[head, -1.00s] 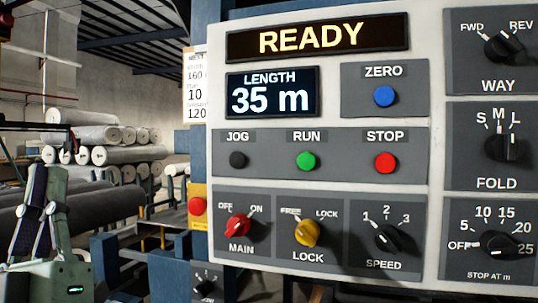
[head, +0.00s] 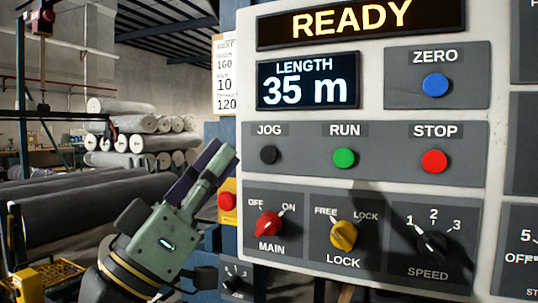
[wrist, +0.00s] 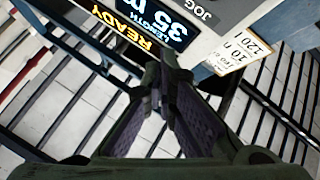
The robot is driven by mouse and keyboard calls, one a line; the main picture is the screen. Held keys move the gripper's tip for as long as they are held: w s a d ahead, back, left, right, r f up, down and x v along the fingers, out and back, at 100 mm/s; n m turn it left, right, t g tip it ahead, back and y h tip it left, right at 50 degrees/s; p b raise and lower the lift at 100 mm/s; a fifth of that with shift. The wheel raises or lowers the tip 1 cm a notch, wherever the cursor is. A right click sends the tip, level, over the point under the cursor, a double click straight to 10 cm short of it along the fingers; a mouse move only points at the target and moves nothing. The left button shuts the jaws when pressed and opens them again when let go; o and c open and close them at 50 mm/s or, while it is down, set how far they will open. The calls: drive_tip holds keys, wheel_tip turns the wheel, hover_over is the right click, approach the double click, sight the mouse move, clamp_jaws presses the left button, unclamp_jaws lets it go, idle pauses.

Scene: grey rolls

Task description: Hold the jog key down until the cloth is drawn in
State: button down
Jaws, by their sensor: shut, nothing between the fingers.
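The jog key (head: 269,154) is a round black button under the JOG label, at the left of the panel's button row. My gripper (head: 225,152) is shut and empty. In the head view its fingers point up and right, left of the jog key and apart from it. In the wrist view my gripper (wrist: 166,72) is shut below the tilted display, and the JOG label (wrist: 202,12) is at the top edge; the key itself is not seen there. The display (head: 308,79) reads LENGTH 35 m under a READY sign (head: 350,18). No cloth being drawn in can be made out.
The green run button (head: 344,158) and red stop button (head: 434,161) are right of the jog key. The main knob (head: 268,224) points towards ON, the lock knob (head: 343,235) towards FREE. A red button (head: 227,202) on yellow is close below my fingers. Grey rolls (head: 80,206) lie behind.

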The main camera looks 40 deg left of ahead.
sight(268, 155)
drive_tip(key=shift+w+a, duration=0.35)
drive_tip(key=shift+w, duration=1.05)
drive_tip(key=shift+w+a, duration=0.3)
drive_tip(key=shift+w, duration=1.15)
drive_tip(key=shift+w+a, duration=0.35)
drive_tip(key=shift+w, duration=1.05)
drive_tip(key=shift+w+y, duration=0.1)
drive_tip(key=shift+y, duration=0.2)
drive_tip(key=shift+w+a, duration=0.1)
drive_tip(key=shift+w, duration=0.2)
drive_tip(key=shift+w+a, duration=0.1)
drive_tip(key=shift+w, duration=0.35)
idle(2.7)
